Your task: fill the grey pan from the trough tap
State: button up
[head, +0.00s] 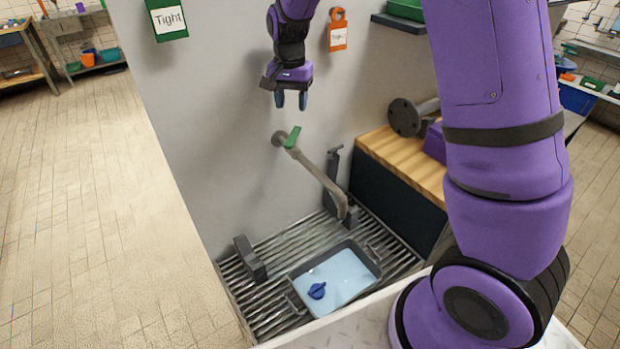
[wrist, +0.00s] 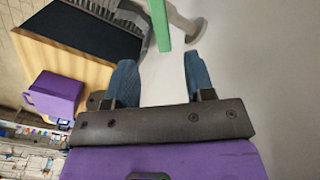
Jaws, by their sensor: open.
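The grey pan (head: 371,265) sits on the slatted grate of the trough, under the end of the tap's spout. Pale blue liquid covers its floor, and a small dark blue object (head: 317,291) lies in it. The tap (head: 322,178) comes out of the grey wall and slopes down to the right; its green lever (head: 292,138) is at the wall end. The green lever also shows in the wrist view (wrist: 160,24). My gripper (head: 291,103) is open and empty, pointing down above the lever and apart from it. I cannot tell whether water is running.
Dark blocks (head: 250,258) stand on the grate (head: 270,304) beside the pan. A wooden counter (head: 405,167) with a flanged pipe (head: 408,117) and a purple box (wrist: 57,94) is to the right. An orange tag (head: 338,32) and a green "Tight" sign (head: 168,19) hang on the wall.

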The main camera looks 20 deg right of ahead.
aim_at(293, 135)
jog(key=shift+f, duration=0.25)
jog(key=shift+r, duration=0.2)
notch_tip(293, 135, down, 11)
jog(key=shift+r, duration=0.15)
dwell(0.5)
